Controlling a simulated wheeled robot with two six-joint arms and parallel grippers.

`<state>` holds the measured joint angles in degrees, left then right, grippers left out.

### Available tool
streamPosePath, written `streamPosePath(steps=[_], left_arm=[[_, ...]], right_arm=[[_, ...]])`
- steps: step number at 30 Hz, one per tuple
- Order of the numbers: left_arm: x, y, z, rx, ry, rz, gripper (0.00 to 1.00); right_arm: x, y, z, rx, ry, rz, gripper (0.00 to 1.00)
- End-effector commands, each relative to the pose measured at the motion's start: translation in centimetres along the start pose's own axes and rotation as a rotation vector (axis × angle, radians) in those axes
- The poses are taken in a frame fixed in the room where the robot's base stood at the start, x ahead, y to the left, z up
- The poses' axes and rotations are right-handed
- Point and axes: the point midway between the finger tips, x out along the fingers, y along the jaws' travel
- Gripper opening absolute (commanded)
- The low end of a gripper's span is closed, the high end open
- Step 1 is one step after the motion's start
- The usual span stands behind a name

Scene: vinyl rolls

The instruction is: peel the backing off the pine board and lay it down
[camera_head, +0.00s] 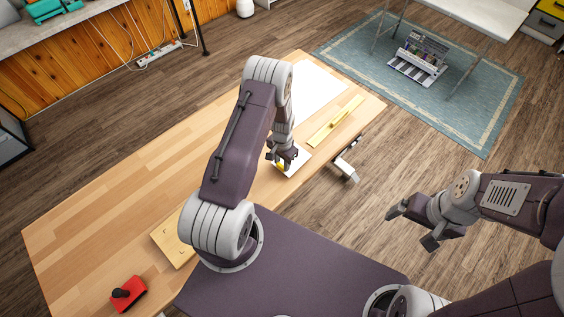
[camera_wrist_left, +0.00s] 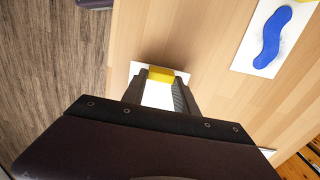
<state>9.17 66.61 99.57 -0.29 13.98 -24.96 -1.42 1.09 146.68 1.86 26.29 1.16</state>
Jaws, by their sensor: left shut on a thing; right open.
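My left gripper (camera_head: 283,158) is over the far right part of the table. In the left wrist view its fingers (camera_wrist_left: 161,80) are shut on a small yellow piece (camera_wrist_left: 162,74). A white sheet (camera_wrist_left: 136,68) lies under or behind that piece; its edge also shows in the head view (camera_head: 299,161). I cannot tell whether piece and sheet are joined. A pale wooden board (camera_head: 166,239), which looks like pine, lies on the table at left, partly hidden by my left arm. No backing is clearly visible on it. My right gripper (camera_head: 414,226) is open and empty, right of the table.
The wooden table (camera_head: 110,215) has clear room at left. A red block with a black knob (camera_head: 128,293) is at its near end. A yellow bar (camera_head: 336,122) and a large white sheet (camera_head: 318,90) lie at the far end. The left wrist view shows a blue shape (camera_wrist_left: 271,38) on white.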

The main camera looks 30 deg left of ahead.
Motion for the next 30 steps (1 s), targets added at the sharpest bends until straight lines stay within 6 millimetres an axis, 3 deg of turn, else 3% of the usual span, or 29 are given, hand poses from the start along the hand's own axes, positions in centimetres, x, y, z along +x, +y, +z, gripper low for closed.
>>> streamPosePath(steps=[30], left_arm=[[1.7,0.0,0.0,0.000,0.000,0.000,0.00]], right_arm=[[1.5,0.0,0.1,0.000,0.000,0.000,0.92]])
